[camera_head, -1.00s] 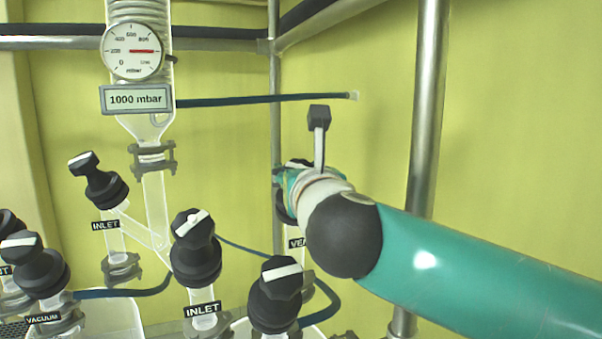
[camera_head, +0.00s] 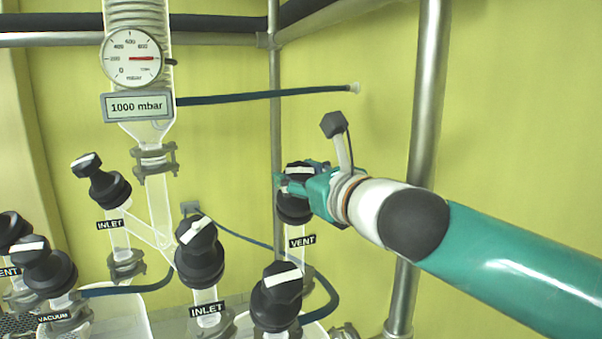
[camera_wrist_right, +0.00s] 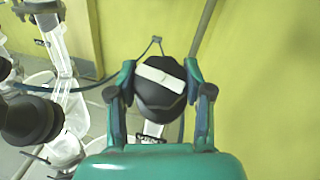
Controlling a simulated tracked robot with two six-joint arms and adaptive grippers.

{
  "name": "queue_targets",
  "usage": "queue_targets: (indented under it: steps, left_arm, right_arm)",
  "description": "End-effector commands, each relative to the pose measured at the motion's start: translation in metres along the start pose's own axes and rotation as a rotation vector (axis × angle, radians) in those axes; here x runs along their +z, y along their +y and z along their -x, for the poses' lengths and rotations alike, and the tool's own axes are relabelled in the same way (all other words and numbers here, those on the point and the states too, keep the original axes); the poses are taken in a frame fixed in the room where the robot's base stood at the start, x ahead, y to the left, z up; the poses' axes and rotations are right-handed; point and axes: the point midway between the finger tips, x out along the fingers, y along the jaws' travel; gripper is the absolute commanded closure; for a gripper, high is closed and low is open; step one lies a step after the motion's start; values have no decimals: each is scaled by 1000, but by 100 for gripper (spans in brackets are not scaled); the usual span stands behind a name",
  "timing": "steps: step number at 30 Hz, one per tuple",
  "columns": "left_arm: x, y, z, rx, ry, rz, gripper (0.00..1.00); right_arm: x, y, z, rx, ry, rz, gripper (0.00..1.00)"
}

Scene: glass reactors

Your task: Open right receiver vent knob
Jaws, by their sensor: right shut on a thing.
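The right receiver vent knob (camera_head: 296,207) is black with a white bar on top and stands above a "VENT" label (camera_head: 302,240) in the head view. My right gripper (camera_head: 284,184) comes from the right and is shut on this knob. In the right wrist view the knob (camera_wrist_right: 160,85) sits between the two teal fingers of my right gripper (camera_wrist_right: 158,78), one on each side. Its white bar is slightly tilted there. In the head view the gripper partly hides the knob's top. My left gripper is not in view.
Black inlet knobs (camera_head: 199,252) and (camera_head: 103,182) stand to the left, with another white-barred knob (camera_head: 276,295) close in front. A gauge (camera_head: 131,58) reads near 1000 mbar above its display (camera_head: 137,106). A metal post (camera_head: 427,110) stands behind my right arm.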

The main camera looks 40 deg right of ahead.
Motion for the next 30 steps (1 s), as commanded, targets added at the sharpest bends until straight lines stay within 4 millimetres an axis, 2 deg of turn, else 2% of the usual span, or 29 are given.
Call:
queue_targets:
  steps: [14, 15, 18, 19, 30]
  left_arm:
    - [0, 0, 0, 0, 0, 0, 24]
    - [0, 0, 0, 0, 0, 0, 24]
    - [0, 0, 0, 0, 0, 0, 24]
    - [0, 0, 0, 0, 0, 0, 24]
    - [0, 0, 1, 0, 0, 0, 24]
  right_arm:
    - [-3, 1, -1, 6, 6, 6, 84]
    - [-3, 1, -1, 6, 6, 6, 43]
    - [-2, 1, 0, 6, 5, 5, 26]
    - [-2, 1, 0, 6, 5, 5, 24]
    - [0, 0, 3, 5, 1, 4, 24]
